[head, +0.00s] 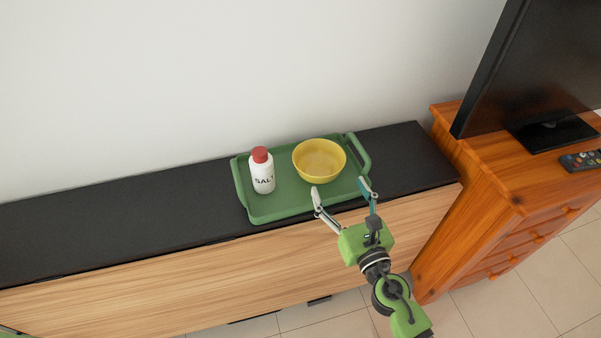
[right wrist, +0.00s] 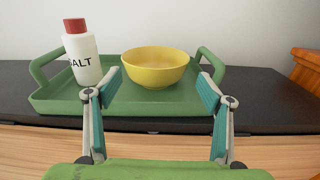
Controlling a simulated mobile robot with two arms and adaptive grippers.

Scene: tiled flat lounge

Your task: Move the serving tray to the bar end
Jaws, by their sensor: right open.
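The green serving tray (head: 285,203) with raised end handles lies on the black top of a long wooden cabinet, near its right end. It carries a white salt bottle (head: 262,178) with a red cap, upright at left, and a yellow bowl (head: 320,160) to its right. My right gripper (head: 340,186) is open and empty at the tray's front edge, toward the right. In the right wrist view the open fingers (right wrist: 160,78) frame the bowl (right wrist: 155,67), with the tray (right wrist: 150,103) beyond; contact cannot be told. My left gripper is not in view.
The black cabinet top (head: 110,220) is clear left of the tray, with a short bare stretch at right. A pale wall stands behind. An orange-brown wooden chest (head: 475,165) adjoins the right end, bearing a television (head: 545,60) and a remote (head: 580,161).

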